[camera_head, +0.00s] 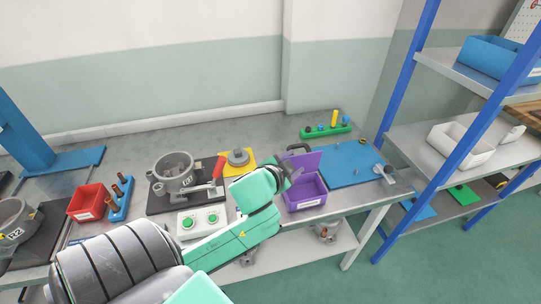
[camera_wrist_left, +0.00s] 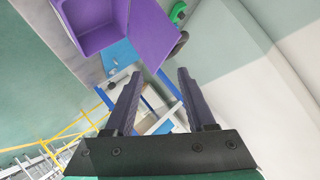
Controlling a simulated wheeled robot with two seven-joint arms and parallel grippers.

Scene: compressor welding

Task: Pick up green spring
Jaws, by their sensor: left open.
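I cannot make out a green spring in either view. The purple box (camera_head: 307,203) stands near the front edge of the table, and its purple lid or back panel (camera_head: 303,161) rises behind it. My left gripper (camera_head: 291,178) is beside the box's left side in the head view, its fingers dark and small. In the left wrist view, the gripper (camera_wrist_left: 158,88) is open, with nothing between its fingers, and the purple box (camera_wrist_left: 98,24) lies beyond it at the upper left. My right gripper is not in view.
A green holder (camera_head: 326,132) with several coloured pegs stands at the back. A blue mat (camera_head: 345,160) lies right of the purple box. A red bin (camera_head: 89,202), a blue peg holder (camera_head: 119,202) and a metal housing (camera_head: 174,173) are to the left. Blue-posted shelves (camera_head: 408,80) stand right.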

